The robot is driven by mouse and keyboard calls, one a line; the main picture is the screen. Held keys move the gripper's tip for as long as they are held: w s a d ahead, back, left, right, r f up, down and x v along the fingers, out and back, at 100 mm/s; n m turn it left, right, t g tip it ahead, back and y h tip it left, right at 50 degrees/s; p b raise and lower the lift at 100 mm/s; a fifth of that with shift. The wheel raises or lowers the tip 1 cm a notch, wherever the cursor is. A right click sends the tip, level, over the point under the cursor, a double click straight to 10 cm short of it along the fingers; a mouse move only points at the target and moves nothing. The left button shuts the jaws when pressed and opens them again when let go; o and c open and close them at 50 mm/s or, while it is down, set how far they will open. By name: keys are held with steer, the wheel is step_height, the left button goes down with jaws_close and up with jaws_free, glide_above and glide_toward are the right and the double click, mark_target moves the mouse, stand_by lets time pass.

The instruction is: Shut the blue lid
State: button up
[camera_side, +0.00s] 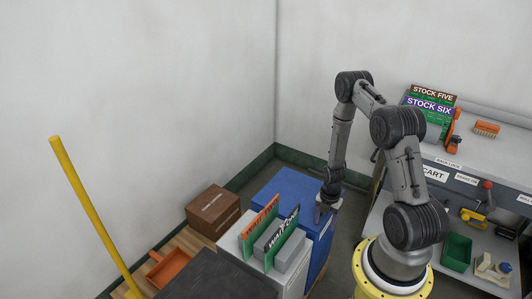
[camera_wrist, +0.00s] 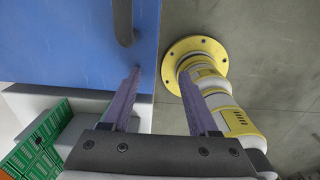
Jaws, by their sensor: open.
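The blue lid (camera_side: 287,186) shows as a broad blue surface behind the white-grey box. I cannot tell how far open it stands. In the wrist view the blue surface (camera_wrist: 60,45) fills the upper left, with a dark curved handle (camera_wrist: 123,22) near its right edge. My gripper (camera_side: 322,210) is at the right side of the blue lid, pointing down, partly blending with the blue. In the wrist view its two fingers (camera_wrist: 160,82) are apart with nothing between them. The left finger overlaps the blue edge in the picture; contact cannot be told.
A white-grey box (camera_side: 237,245) with upright signs (camera_side: 282,236) stands in front of the blue lid. A brown box (camera_side: 213,211) and an orange tray (camera_side: 168,268) lie left. A yellow pole (camera_side: 92,210) leans farther left. A cart (camera_side: 488,158) with several items stands right.

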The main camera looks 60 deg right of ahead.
steer(key=shift+r, duration=0.1)
steer(key=shift+r, duration=2.45)
steer(key=shift+r, duration=0.1)
